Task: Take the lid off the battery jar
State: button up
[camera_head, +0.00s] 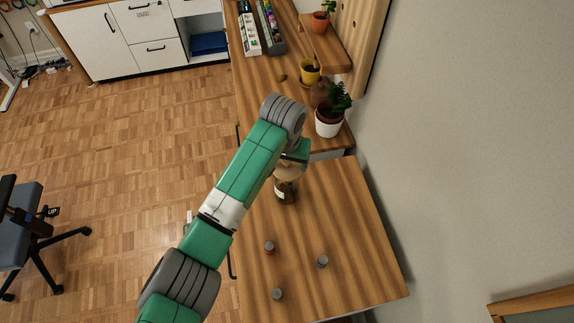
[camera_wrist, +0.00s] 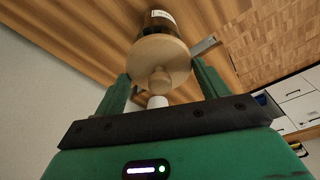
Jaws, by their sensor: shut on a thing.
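The battery jar (camera_head: 284,194) is a dark glass jar with a pale label, standing on the wooden desk; its body also shows at the top of the wrist view (camera_wrist: 160,20). Its round light-wood lid (camera_wrist: 160,56) has a round knob and faces the wrist camera. My gripper (camera_wrist: 161,72) is shut on the lid, with a green finger at either side of it. In the head view the lid (camera_head: 286,171) shows just above the jar, partly hidden by my gripper (camera_head: 292,160). I cannot tell whether the lid still touches the jar's rim.
A plant in a white pot (camera_head: 328,129) and a yellow pot (camera_head: 310,75) are beyond the jar. The wall is on the right.

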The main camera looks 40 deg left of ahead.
jog(key=s+a+r, duration=0.2)
jog(key=s+a, duration=0.1)
jog(key=s, duration=1.2)
jog(key=shift+s, duration=0.35)
